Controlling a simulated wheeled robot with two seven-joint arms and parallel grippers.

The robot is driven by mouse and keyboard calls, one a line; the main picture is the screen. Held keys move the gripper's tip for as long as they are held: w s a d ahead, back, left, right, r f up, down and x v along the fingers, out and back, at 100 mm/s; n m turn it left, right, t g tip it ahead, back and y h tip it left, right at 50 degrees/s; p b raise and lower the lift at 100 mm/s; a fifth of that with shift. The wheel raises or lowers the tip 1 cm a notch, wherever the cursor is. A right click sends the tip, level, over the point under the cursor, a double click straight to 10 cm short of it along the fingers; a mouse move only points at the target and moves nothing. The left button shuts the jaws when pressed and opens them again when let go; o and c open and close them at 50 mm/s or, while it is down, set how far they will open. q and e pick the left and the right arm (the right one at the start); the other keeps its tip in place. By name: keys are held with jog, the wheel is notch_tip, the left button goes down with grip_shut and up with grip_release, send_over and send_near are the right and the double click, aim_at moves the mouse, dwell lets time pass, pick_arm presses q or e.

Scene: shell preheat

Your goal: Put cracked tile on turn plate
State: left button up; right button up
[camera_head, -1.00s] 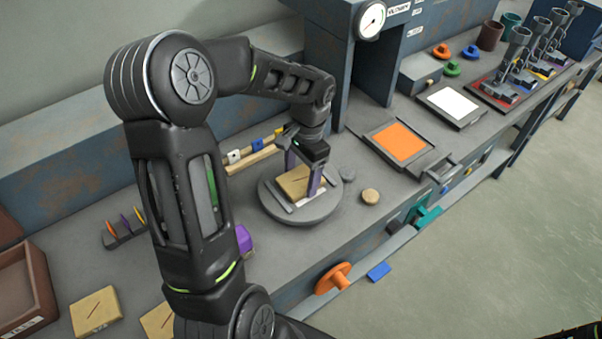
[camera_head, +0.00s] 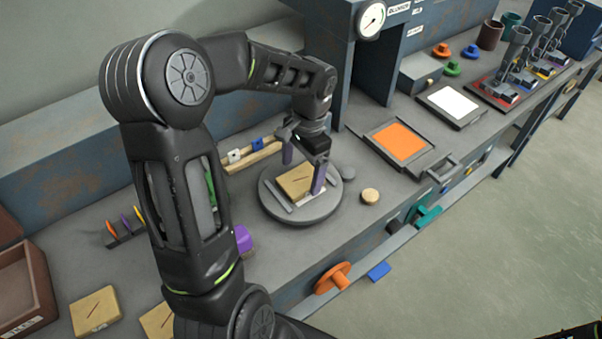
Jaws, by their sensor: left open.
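A tan tile with a dark crack line (camera_head: 296,181) lies on the round grey turn plate (camera_head: 300,215), between the plate's raised bars. My left gripper (camera_head: 303,172) is open just above the tile, its two purple-grey fingers apart on either side of the tile's far part. The tile does not look gripped. Another tan tile with a dark line (camera_head: 96,311) lies on the bench at the lower left. A further tan tile (camera_head: 158,321) is partly hidden behind my left arm. My right gripper is not in view.
A brown tray (camera_head: 40,285) stands at the far left. A purple object (camera_head: 243,238) sits left of the plate, partly behind my arm. A press-like frame with a gauge (camera_head: 371,20) stands behind.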

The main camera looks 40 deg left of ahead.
aim_at(306, 176)
pick_arm(q)
notch_tip(306, 176, up, 10)
jog(key=w, duration=0.1)
jog(key=shift+d+r, duration=0.15)
jog(key=shift+d, duration=0.1)
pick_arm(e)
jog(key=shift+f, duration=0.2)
pick_arm(q)
jog(key=shift+w, duration=0.1)
